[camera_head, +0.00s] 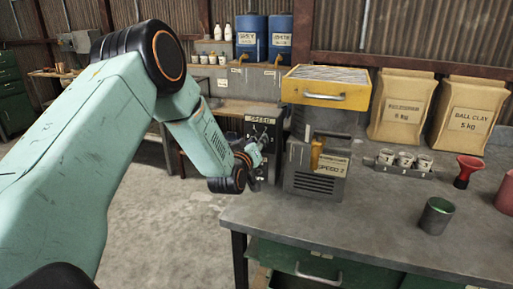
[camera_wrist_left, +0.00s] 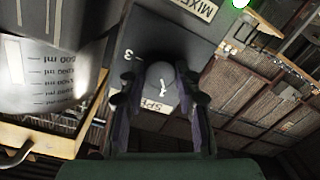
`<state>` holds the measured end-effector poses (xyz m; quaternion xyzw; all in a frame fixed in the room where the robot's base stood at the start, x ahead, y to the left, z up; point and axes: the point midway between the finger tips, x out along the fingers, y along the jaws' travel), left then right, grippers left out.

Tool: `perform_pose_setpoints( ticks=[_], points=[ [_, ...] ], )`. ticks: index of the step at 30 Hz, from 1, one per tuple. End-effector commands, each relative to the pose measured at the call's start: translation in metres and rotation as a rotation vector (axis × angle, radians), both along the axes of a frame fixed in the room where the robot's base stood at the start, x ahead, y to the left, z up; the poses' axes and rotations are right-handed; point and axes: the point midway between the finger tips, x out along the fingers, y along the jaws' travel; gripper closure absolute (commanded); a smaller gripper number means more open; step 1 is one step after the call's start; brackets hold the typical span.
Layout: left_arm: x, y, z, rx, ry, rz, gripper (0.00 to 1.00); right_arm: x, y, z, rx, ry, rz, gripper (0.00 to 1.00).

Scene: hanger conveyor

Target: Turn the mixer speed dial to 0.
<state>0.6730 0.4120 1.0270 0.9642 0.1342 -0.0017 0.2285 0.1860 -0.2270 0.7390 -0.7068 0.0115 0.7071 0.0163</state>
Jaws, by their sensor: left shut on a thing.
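The mixer control box (camera_wrist_left: 185,28) fills the upper middle of the left wrist view, with a MIXER label, a 3 mark and a partly covered SPEED label. Its round grey dial (camera_wrist_left: 158,74) sits between the two fingers of my left gripper (camera_wrist_left: 155,92), which is shut on it. A white mark shows by the dial's lower edge; I cannot tell which setting it gives. In the head view my left gripper (camera_head: 262,142) reaches the dark panel marked SPEED (camera_head: 258,119), and the wrist hides most of the dial there. My right gripper is not in view.
A grey machine with a yellow-fronted tray (camera_head: 325,97) stands close right of the gripper on the workbench (camera_head: 300,213). A graduated metal vessel (camera_wrist_left: 50,75) is left of the box in the wrist view. Cups (camera_head: 404,160), a red funnel (camera_head: 467,170) and clay bags (camera_head: 402,110) stand further right.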

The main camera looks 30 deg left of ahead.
Motion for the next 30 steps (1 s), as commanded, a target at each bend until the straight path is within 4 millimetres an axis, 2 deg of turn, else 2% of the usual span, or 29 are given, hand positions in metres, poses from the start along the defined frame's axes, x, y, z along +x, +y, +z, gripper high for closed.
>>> perform_pose_setpoints(
  ticks=[18, 30],
  points=[
    [0.0, 0.002, -0.001, -0.563, -0.14, 0.001, 0.99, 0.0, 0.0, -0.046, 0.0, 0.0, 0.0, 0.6],
    [0.0, 0.003, -0.001, -0.82, -0.202, 0.001, 0.99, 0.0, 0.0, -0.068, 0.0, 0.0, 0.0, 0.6]
  ],
)
